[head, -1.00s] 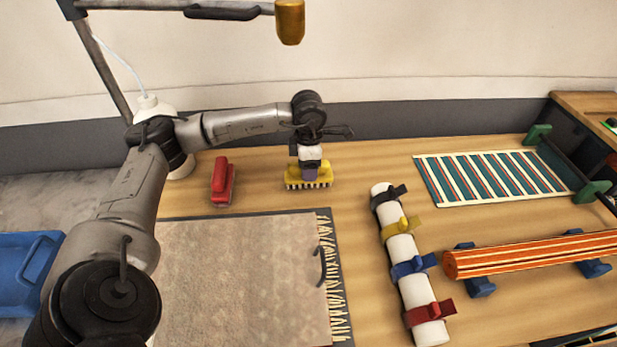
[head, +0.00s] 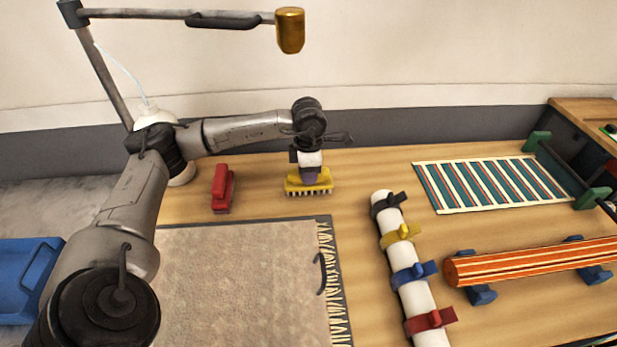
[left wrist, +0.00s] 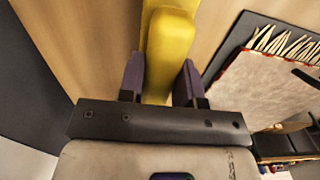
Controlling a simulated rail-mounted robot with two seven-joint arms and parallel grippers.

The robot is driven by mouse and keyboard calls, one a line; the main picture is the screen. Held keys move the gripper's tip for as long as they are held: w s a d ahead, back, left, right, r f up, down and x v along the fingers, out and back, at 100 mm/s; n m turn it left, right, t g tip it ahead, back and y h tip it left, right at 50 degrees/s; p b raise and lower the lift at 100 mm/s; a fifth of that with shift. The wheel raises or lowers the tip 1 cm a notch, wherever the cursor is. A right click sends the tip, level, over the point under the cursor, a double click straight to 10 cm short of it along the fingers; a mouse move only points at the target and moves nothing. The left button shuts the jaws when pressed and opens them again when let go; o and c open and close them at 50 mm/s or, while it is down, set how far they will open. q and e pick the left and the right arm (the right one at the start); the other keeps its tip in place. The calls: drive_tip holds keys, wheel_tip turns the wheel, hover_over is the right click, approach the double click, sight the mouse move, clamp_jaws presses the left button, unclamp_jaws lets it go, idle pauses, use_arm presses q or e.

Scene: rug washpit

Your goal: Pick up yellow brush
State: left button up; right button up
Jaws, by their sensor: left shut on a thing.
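The yellow brush (head: 318,187) is at the back of the wooden table, bristles down, behind the fringed end of the beige rug. My left gripper (head: 311,178) points down over it and is shut on its raised handle. In the left wrist view the yellow handle (left wrist: 168,50) lies between the two purple fingers of the left gripper (left wrist: 161,80). The bristles appear at or very near the table top; I cannot tell whether they touch it. My right gripper is not in view.
A red brush (head: 222,188) stands left of the yellow one. The beige rug (head: 245,285) lies in front. A white roll with coloured clamps (head: 408,272), an orange striped roll (head: 530,261) and a striped rug (head: 495,182) are to the right. A blue bin (head: 22,285) is at left.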

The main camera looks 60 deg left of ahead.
use_arm(q)
wheel_tip(320, 180, up, 4)
drive_tip(key=shift+r+p, duration=0.2)
drive_tip(key=shift+p, duration=0.65)
drive_tip(key=s+d+r+p, duration=0.2)
drive_tip(key=d+r, duration=0.4)
drive_tip(key=d, duration=0.5)
drive_tip(key=shift+s+r+p, duration=0.35)
drive_tip(key=shift+s+p, duration=0.05)
drive_tip(key=shift+s, duration=0.3)
drive_tip(key=shift+d, duration=0.1)
